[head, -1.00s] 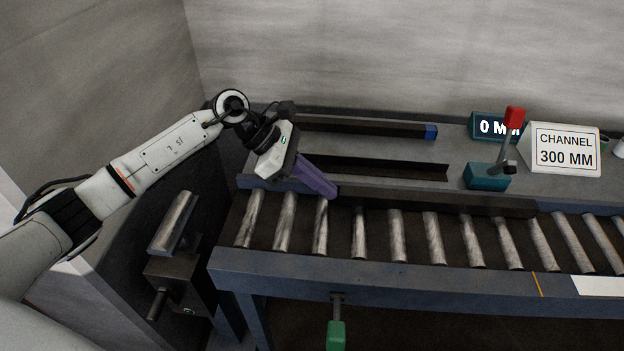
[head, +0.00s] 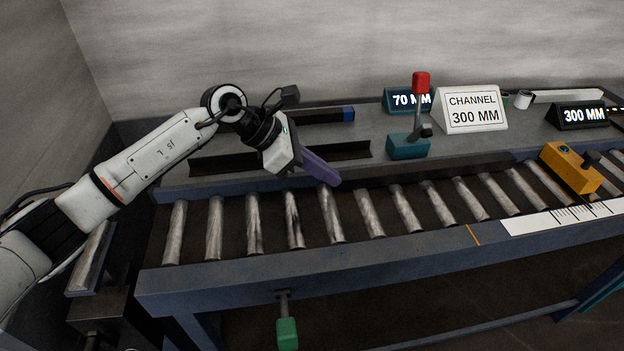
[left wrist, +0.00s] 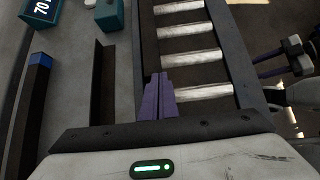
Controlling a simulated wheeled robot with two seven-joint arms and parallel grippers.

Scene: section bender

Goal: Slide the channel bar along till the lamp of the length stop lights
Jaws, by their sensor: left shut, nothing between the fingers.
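The channel bar (head: 440,168) is a long dark bar lying on the rollers against the back fence. My left gripper (head: 334,181) is shut and empty, its purple fingers at the bar's left end; I cannot tell whether they touch it. The fingers also show in the left wrist view (left wrist: 159,98), just behind the bar's end (left wrist: 147,40). The length stop (head: 572,168) is a yellow block with a dark knob, right of the bar; no lit lamp shows on it. A display (head: 408,100) reads 70 MM. My right gripper (left wrist: 265,64) shows in the left wrist view, purple fingers apart.
Other dark bars, one blue-ended (head: 348,114), lie on the shelf behind. A red-handled lever on a teal block (head: 407,147), a sign reading CHANNEL 300 MM (head: 472,109) and a 300 MM display (head: 582,115) stand there. A green handle (head: 287,332) hangs in front. The front rollers are clear.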

